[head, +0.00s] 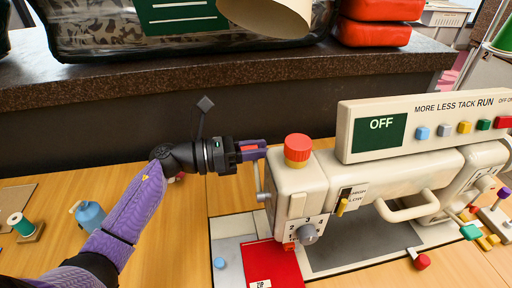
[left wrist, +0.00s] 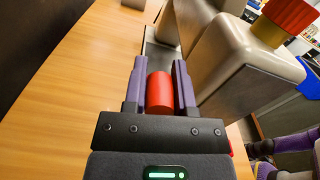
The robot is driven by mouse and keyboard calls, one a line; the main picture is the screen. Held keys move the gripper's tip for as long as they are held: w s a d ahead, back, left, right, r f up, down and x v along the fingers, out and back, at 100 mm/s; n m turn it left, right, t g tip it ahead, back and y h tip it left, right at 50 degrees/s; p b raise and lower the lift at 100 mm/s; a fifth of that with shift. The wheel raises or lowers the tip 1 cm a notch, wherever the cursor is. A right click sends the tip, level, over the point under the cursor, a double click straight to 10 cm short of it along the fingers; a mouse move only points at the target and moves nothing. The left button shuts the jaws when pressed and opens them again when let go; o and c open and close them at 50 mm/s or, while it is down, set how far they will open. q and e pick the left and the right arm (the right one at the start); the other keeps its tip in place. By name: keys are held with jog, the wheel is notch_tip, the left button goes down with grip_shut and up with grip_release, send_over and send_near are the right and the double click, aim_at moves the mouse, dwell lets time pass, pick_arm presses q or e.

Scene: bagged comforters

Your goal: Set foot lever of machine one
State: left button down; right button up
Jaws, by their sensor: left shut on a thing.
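A cream sewing-type machine (head: 335,178) stands on the wooden table, with a display (head: 380,133) reading OFF. A thin metal lever (head: 258,182) is on its left end. My left gripper (head: 252,149) is at the lever's upper end, left of the machine's red top knob (head: 298,150). In the left wrist view, the left gripper (left wrist: 159,90) has its purple fingers on both sides of a red cylindrical knob (left wrist: 160,92), shut on it. The join of knob and lever is partly hidden by the fingers.
The machine also has a numbered dial (head: 308,234) and a yellow HIGH/LOW slider (head: 342,207). A red pad (head: 272,264) lies below. A blue bottle (head: 89,215) and green spool (head: 20,224) stand left. A dark ledge (head: 120,78) with bagged comforters runs behind.

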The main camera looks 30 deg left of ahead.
jog(key=shift+s, duration=0.1)
pick_arm(q)
jog(key=shift+w+a+f+n+b, duration=0.3)
jog(key=shift+f+n, duration=0.15)
jog(key=shift+n, duration=0.25)
notch_tip(320, 180, down, 8)
jog(key=n+b, duration=0.2)
jog(key=n, duration=0.8)
jog(key=shift+w+a+n, duration=0.25)
jog(key=shift+w+n, duration=0.15)
pick_arm(e)
jog(key=s+f, duration=0.1)
jog(key=f, duration=0.1)
jog(key=shift+s+a+f+g, duration=0.3)
jog(key=shift+s+a+f, duration=0.05)
jog(key=shift+w, duration=0.1)
